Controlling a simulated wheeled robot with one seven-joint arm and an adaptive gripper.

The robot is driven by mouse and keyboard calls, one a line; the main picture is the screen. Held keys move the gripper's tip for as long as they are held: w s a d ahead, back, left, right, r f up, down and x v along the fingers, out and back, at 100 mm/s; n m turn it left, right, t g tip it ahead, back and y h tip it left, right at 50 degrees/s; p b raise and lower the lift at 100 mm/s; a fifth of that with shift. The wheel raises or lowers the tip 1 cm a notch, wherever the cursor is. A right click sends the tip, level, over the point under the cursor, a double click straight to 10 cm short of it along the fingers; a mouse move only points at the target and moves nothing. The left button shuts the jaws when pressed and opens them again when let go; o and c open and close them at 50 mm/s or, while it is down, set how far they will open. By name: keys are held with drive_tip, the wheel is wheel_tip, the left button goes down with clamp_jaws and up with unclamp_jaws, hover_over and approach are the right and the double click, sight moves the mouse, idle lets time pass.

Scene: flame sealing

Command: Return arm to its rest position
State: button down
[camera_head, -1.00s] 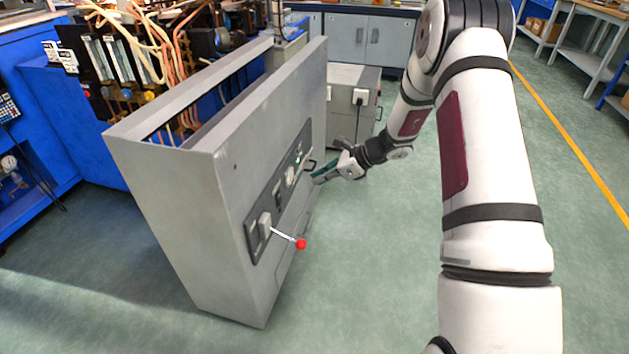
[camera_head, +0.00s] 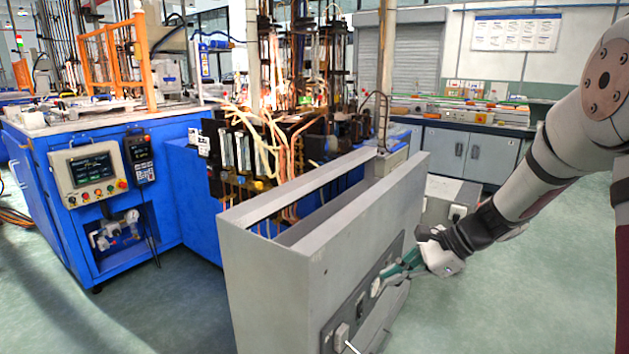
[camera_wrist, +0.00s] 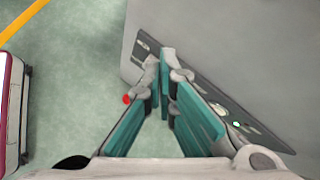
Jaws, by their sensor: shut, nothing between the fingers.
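My gripper (camera_head: 386,279) has green-faced fingers and is shut and empty. It is in front of the control strip on the side of the grey cabinet (camera_head: 275,290). In the wrist view, the fingers of my gripper (camera_wrist: 160,68) come together over the edge of the cabinet's dark strip (camera_wrist: 215,98). I cannot tell whether the fingertips touch the panel. My arm (camera_head: 545,175) reaches in from the right of the head view, bent down toward the cabinet.
A red-knobbed lever (camera_wrist: 126,99) stands out beside the left finger. Blue machine benches (camera_head: 120,235) with hoses and a burner fill the left. Grey cupboards (camera_head: 465,150) are behind. The green floor (camera_head: 520,310) is clear at the right.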

drive_tip(key=s+a+r+n+g+h, duration=0.15)
drive_tip(key=s+r+n, duration=0.35)
drive_tip(key=s, duration=0.5)
drive_tip(key=s+a+r+n+g+h, duration=0.1)
drive_tip(key=s+a+r+n, duration=0.25)
drive_tip(key=s+r, duration=0.4)
drive_tip(key=s+d+f+n+h, duration=0.1)
drive_tip(key=s+d+n+h, duration=0.25)
drive_tip(key=s, duration=0.75)
drive_tip(key=s+d+f+n+h, duration=0.1)
drive_tip(key=s+d+n+h, duration=0.3)
drive_tip(key=s, duration=0.7)
wheel_tip(320, 180, up, 25)
drive_tip(key=n+t+y+p, duration=0.1)
drive_tip(key=t+p, duration=0.2)
drive_tip(key=p, duration=2)
drive_tip(key=shift+a+t+y, duration=0.3)
drive_tip(key=shift+a+t, duration=0.05)
drive_tip(key=shift+a, duration=0.05)
